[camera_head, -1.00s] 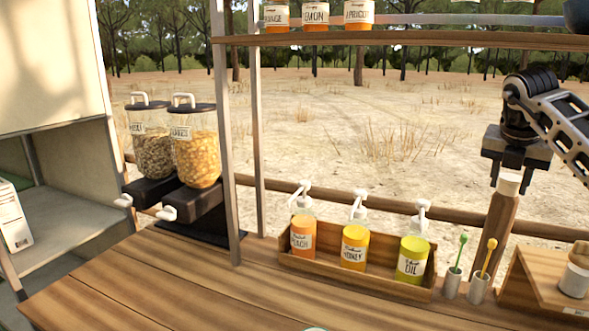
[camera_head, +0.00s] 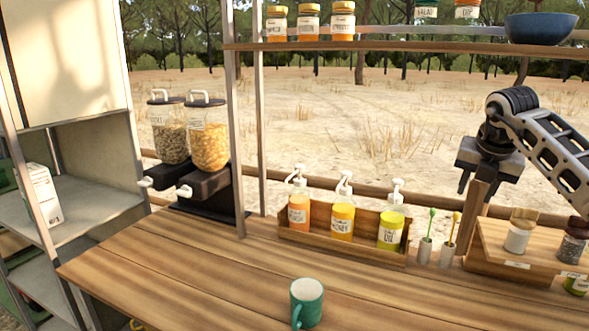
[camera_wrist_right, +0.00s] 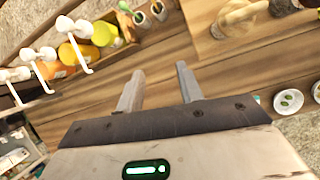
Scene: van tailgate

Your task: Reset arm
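My right gripper (camera_head: 475,178) hangs fingers down at the right of the head view, in front of an upright brown wooden post (camera_head: 474,209). It is above the toothpick-like cups and the wooden riser. The right wrist view shows its two fingers (camera_wrist_right: 160,88) spread apart with nothing between them, the wooden counter beyond. My left gripper is in neither view.
A teal mug (camera_head: 307,304) stands at the counter's front. A wooden tray (camera_head: 293,234) holds several pump bottles. Two dispensers (camera_head: 209,139) stand at left. Jars stand on the riser (camera_head: 492,235). A shelf (camera_head: 400,46) crosses above. The middle counter is clear.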

